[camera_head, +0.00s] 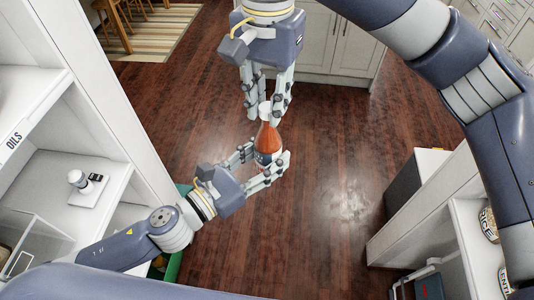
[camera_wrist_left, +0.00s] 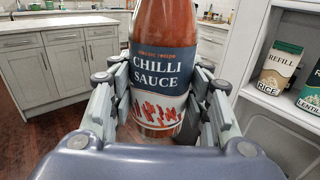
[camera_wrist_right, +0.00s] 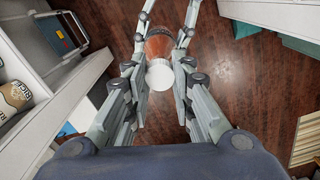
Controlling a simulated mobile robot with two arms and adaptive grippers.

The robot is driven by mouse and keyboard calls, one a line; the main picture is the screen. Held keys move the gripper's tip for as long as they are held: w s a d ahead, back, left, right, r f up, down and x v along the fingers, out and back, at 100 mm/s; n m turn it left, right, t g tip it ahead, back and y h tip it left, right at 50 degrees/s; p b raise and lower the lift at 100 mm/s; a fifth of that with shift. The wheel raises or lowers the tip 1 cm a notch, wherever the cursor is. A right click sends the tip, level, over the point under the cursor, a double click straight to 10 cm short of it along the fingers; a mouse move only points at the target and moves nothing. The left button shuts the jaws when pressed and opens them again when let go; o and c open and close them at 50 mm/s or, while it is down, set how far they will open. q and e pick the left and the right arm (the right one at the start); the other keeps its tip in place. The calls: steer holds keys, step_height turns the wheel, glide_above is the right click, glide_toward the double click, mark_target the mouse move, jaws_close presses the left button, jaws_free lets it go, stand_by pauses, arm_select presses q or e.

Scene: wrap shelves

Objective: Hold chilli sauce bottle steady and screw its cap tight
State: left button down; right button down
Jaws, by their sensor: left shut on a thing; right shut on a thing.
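The chilli sauce bottle (camera_head: 268,138) stands upright in mid-air over the wooden floor, with red sauce and a dark label. My left gripper (camera_head: 266,166) is shut on its lower body from the side. The left wrist view shows the label (camera_wrist_left: 160,68) facing that camera, between the fingers (camera_wrist_left: 160,105). My right gripper (camera_head: 268,108) points down from above and is shut on the white cap (camera_head: 265,110) at the bottle's top. The right wrist view shows the round cap (camera_wrist_right: 160,75) between its fingers (camera_wrist_right: 163,70). Whether the cap is fully seated cannot be told.
A white shelf unit labelled OILS (camera_head: 14,139) stands at the left, with a small white device (camera_head: 88,188) on a shelf. Another shelf at the right holds a RICE pack (camera_head: 488,224). Grey cabinets (camera_head: 335,45) stand at the back. The floor (camera_head: 330,200) between is clear.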

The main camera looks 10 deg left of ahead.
steer(key=m, duration=0.5)
steer(key=shift+w, duration=0.1)
steer(key=c, duration=1.4)
jaws_free()
steer(key=shift+r, duration=2.25)
